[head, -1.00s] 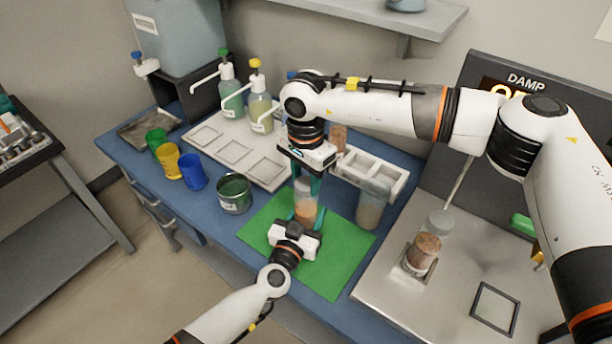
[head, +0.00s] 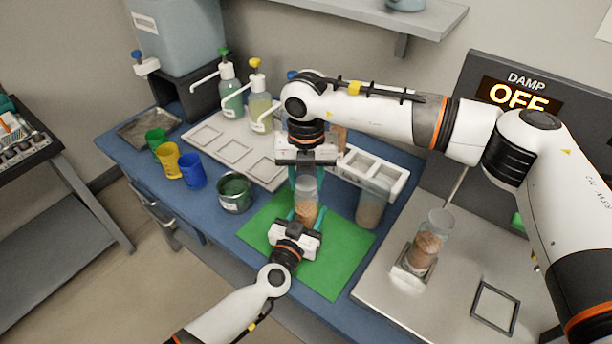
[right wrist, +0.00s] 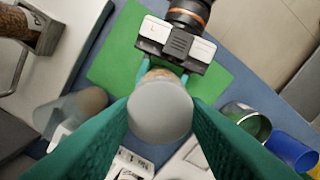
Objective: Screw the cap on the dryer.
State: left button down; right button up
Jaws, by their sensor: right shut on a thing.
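The dryer, a clear jar with orange-tan grains (head: 305,212), stands upright over the green mat (head: 338,252). My left gripper (head: 305,214) holds it low from the front, with a teal finger on each side. My right gripper (head: 306,180) points straight down over the jar, its fingers shut on the round grey cap (right wrist: 160,108). In the right wrist view the cap lies between the two teal fingers and covers most of the jar (right wrist: 155,74). The cap is at the jar's top; I cannot tell whether its thread is engaged.
Another jar (head: 427,247) stands on the metal plate. The mat's front right is clear.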

jog(key=m, duration=0.4)
jog(key=shift+m, duration=0.4)
jog(key=m, duration=0.4)
jog(key=shift+m, duration=0.4)
jog(key=m, duration=0.4)
jog(key=shift+m, duration=0.3)
jog(key=m, duration=0.5)
jog(key=shift+m, duration=0.3)
jog(key=o, duration=1)
notch_tip(320, 180, up, 12)
jog(key=shift+f, duration=0.1)
